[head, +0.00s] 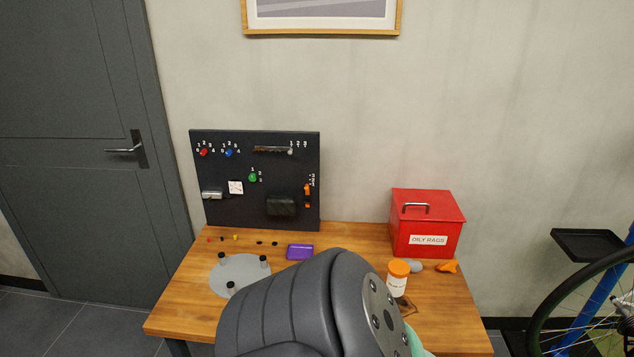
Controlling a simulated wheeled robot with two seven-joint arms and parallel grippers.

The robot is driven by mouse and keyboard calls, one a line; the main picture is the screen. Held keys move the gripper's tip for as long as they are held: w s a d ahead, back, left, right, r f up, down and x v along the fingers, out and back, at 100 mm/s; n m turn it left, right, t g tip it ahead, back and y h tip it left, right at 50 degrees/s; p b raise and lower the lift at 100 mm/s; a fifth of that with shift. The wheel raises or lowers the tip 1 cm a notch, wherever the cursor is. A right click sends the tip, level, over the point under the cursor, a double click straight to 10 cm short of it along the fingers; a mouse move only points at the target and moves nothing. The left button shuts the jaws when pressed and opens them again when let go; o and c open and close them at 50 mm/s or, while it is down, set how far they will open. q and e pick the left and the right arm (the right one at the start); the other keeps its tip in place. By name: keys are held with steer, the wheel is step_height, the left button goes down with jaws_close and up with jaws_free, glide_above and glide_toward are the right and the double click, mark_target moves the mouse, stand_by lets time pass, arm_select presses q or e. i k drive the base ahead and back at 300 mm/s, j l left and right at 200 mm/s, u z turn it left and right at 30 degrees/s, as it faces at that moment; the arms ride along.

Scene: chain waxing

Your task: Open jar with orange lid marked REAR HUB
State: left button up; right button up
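A white jar (396,286) with an orange lid (399,267) is at the right part of the wooden table, just right of a dark arm link of mine. The lid is on the jar. Its label has small print that I cannot read. The arm link covers the table's front middle and comes close to the jar in the picture. I cannot tell whether anything touches the jar or whether it stands on the table; a dark patch shows below it. Neither gripper's fingers can be made out.
A red OILY RAGS box (428,225) stands behind the jar, with a grey piece and an orange item (447,267) before it. A purple tray (300,252), a grey round mat (240,288) with dark-topped posts, and a black pegboard (255,205) are left. A bicycle wheel is right.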

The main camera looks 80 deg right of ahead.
mark_target(396, 287)
steer(key=z, duration=0.45)
steer(key=k+z, duration=0.15)
steer(key=z, duration=2.4)
steer(key=l, duration=0.1)
